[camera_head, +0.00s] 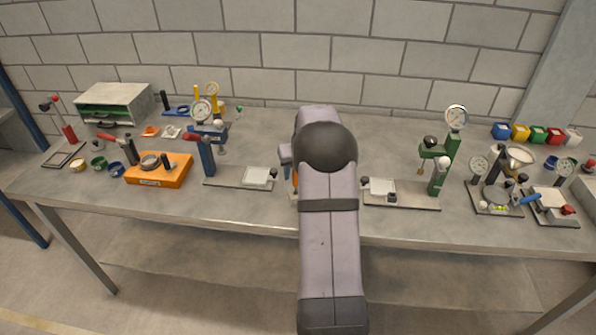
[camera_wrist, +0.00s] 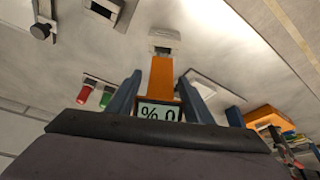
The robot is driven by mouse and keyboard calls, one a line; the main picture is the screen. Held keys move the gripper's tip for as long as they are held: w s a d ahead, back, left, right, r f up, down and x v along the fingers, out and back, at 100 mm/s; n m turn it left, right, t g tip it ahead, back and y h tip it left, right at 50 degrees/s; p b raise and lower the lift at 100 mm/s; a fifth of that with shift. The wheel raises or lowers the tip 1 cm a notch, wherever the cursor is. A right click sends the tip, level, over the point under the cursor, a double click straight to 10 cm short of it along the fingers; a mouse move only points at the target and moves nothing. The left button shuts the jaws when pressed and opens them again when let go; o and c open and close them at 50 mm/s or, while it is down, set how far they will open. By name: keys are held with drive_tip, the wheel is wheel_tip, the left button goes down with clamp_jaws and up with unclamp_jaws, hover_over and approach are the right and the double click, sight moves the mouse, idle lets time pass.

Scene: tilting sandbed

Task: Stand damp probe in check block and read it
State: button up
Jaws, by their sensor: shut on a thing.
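An orange damp probe (camera_wrist: 162,78) with a small display (camera_wrist: 160,113) is between the blue fingers of my gripper (camera_wrist: 160,90), which is shut on it. The display shows a "0" and a percent sign. The probe's far end meets a pale block (camera_wrist: 164,43) on the bench in the wrist view, probably the check block. I cannot tell whether the tip is inside it or just in front of it. In the head view my arm covers most of this spot; only a sliver of orange probe (camera_head: 295,178) shows left of the arm.
A blue-posted stand (camera_head: 206,155) is left of my arm, and a green-posted gauge stand (camera_head: 440,172) is right. An orange box (camera_head: 160,176) sits farther left, a grey-green cabinet (camera_head: 113,100) behind. Coloured blocks (camera_head: 537,134) line the back right. The bench behind my arm is fairly clear.

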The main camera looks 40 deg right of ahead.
drive_tip(key=shift+f+b, duration=1)
drive_tip(key=shift+f, duration=0.4)
idle(0.5)
drive_tip(key=shift+f, duration=0.35)
drive_tip(key=shift+f+b, duration=0.1)
drive_tip(key=shift+b, duration=0.2)
idle(0.9)
drive_tip(key=o, duration=1.5)
drive_tip(key=shift+r+p, duration=2.8)
drive_tip(key=shift+r, duration=1.2)
drive_tip(key=shift+m, duration=0.3)
